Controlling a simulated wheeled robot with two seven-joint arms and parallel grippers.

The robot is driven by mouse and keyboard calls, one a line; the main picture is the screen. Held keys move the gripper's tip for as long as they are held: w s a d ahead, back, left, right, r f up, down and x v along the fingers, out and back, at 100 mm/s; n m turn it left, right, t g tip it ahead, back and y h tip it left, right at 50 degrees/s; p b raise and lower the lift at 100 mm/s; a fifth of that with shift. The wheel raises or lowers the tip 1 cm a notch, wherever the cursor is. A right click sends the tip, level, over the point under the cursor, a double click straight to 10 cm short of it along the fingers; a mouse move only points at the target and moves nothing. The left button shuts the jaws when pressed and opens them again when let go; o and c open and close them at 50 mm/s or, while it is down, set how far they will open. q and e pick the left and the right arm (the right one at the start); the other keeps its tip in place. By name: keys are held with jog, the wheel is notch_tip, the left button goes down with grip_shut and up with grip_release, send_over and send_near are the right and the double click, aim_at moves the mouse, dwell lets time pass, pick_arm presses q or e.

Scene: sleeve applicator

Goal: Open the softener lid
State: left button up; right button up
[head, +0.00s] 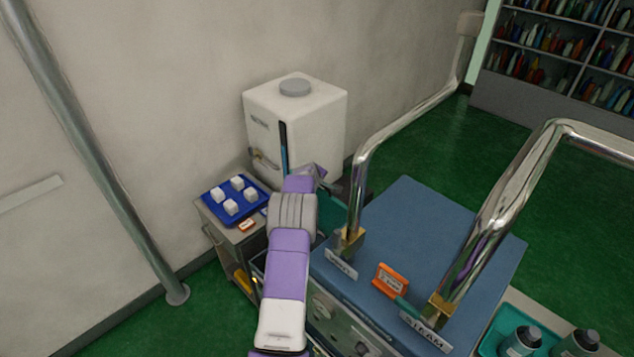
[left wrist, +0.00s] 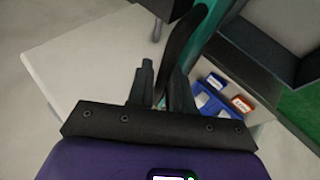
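No lid marked as softener can be made out. In the head view a white box-shaped tank (head: 297,130) stands against the wall with a round grey cap (head: 295,87) seated on top. My left arm reaches up in front of the tank's lower part, and its gripper (head: 318,172) is small and partly hidden there. In the left wrist view the two black fingers of my left gripper (left wrist: 165,78) stand close together with a narrow gap. A dark curved strip (left wrist: 178,45) runs by the gap; whether the fingers touch it is unclear. My right gripper is out of view.
A blue tray (head: 212,212) with several white cubes lies on a small cart left of my arm. A blue-topped machine (head: 430,225) with shiny pipes and an orange tag (head: 391,281) stands to the right. Dark-capped bottles (head: 522,341) sit in a teal tray at lower right.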

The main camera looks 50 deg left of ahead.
pick_arm(q)
jog(key=shift+o, duration=1)
jog(key=shift+d+f, duration=0.15)
jog(key=shift+f, duration=0.1)
jog(key=shift+s, duration=0.1)
jog(key=shift+d, duration=0.1)
jog(key=v, duration=0.7)
jog(key=shift+r+b, duration=0.45)
jog(key=shift+r, duration=0.1)
jog(key=shift+s, duration=0.1)
